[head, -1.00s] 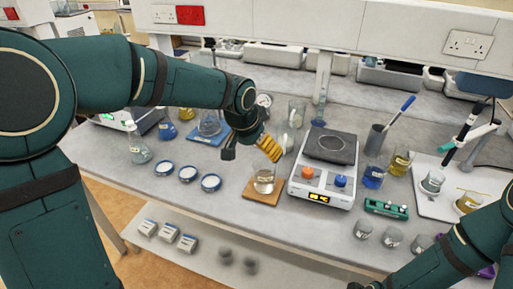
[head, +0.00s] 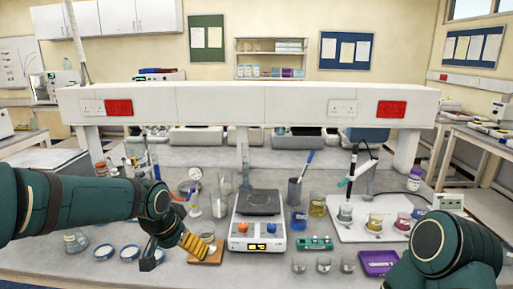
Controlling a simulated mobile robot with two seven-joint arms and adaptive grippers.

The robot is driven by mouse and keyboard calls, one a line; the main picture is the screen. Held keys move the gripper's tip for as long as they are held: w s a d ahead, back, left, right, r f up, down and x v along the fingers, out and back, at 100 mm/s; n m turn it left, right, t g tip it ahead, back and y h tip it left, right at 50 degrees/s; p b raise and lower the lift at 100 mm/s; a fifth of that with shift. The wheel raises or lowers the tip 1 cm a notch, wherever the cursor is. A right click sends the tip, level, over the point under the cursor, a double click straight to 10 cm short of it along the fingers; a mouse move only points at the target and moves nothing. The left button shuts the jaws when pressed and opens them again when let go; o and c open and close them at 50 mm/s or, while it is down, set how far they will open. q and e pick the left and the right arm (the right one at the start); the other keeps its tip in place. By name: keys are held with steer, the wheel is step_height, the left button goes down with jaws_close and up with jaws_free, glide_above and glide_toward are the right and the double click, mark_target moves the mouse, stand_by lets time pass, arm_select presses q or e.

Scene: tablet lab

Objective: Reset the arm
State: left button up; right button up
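My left arm comes in from the left. Its gripper (head: 173,255) is over the front left of the bench, fingers pointing down, with a gap between a dark finger and a ribbed yellow one. I see nothing held in the gap. The yellow finger is in front of or close to a glass beaker on a brown board (head: 205,259); I cannot tell whether they touch. My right arm shows as a dark green link at the lower right, and its gripper is outside the picture.
A hotplate stirrer (head: 257,228) stands mid-bench. White-and-blue dishes (head: 129,252) lie left of my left gripper. Small beakers (head: 323,265), a green device (head: 315,243) and a purple tray (head: 378,262) are at the right front. A white shelf (head: 245,104) spans the back.

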arm_select(q)
steer(key=s+d+f+n+g+h, duration=0.1)
steer(key=s+d+f, duration=0.1)
steer(key=f, duration=0.7)
steer(key=s+d+f+h, duration=0.1)
steer(key=s+d+f, duration=0.15)
steer(key=f, duration=0.55)
steer(key=s+d+f+n, duration=0.2)
steer(key=s+f, duration=0.5)
steer(key=f, duration=0.1)
steer(key=s+d+f+n+g, duration=0.1)
steer(key=s+f+n, duration=0.1)
steer(key=s+f, duration=0.6)
steer(key=shift+s+d+g+h, duration=0.15)
steer(key=shift+d+g+h, duration=0.15)
steer(key=shift+d, duration=0.1)
